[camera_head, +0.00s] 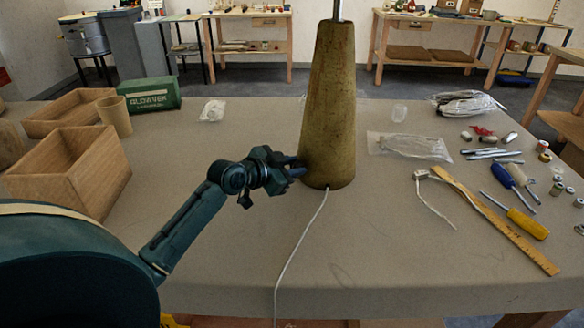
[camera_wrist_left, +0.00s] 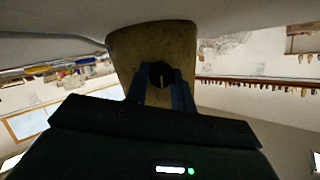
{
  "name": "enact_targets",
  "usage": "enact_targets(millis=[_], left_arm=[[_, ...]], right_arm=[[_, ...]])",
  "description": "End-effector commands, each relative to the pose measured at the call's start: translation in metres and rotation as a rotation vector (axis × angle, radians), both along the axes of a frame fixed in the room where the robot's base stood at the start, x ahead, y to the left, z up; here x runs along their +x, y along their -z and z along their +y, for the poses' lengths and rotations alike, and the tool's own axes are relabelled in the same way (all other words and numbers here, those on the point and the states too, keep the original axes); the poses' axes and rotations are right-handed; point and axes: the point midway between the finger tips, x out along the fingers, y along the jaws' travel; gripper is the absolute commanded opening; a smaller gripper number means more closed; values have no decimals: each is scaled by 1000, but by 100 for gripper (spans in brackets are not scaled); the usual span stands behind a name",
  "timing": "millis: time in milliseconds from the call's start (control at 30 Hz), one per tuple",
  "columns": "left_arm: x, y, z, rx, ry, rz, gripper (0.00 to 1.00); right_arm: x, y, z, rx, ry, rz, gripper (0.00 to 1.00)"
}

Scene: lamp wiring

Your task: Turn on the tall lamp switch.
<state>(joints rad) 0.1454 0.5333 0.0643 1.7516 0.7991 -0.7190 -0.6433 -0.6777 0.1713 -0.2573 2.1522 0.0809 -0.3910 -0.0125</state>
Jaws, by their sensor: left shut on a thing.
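The tall lamp (camera_head: 328,100) stands upright on the table, with a mottled brown tapered base and a metal pole at its top. A white cord (camera_head: 303,245) runs from the foot of the base over the table's front edge. My left gripper (camera_head: 298,167) is at the left side of the lamp base, low down. In the left wrist view the lamp base (camera_wrist_left: 150,42) fills the top middle, and a round black switch knob (camera_wrist_left: 161,75) with a light mark sits between the fingers of my left gripper (camera_wrist_left: 160,88), which are shut on it. My right gripper is not in view.
Open wooden boxes (camera_head: 75,168) and a green carton (camera_head: 150,95) stand on the left. Screwdrivers (camera_head: 515,215), a wooden ruler (camera_head: 495,220), plastic bags (camera_head: 410,146) and small parts lie on the right. The table (camera_head: 400,250) is clear in front of the lamp.

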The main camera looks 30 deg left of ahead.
Motion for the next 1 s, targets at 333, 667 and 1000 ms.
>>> enact_targets(millis=[333,667,1000], left_arm=[[-2,2,-3,291,3,-105,2],[-2,4,-4,478,2,-175,2],[-2,5,-4,548,1,-202,2]], right_arm=[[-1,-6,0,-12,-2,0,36],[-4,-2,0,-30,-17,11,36],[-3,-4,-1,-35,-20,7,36]])
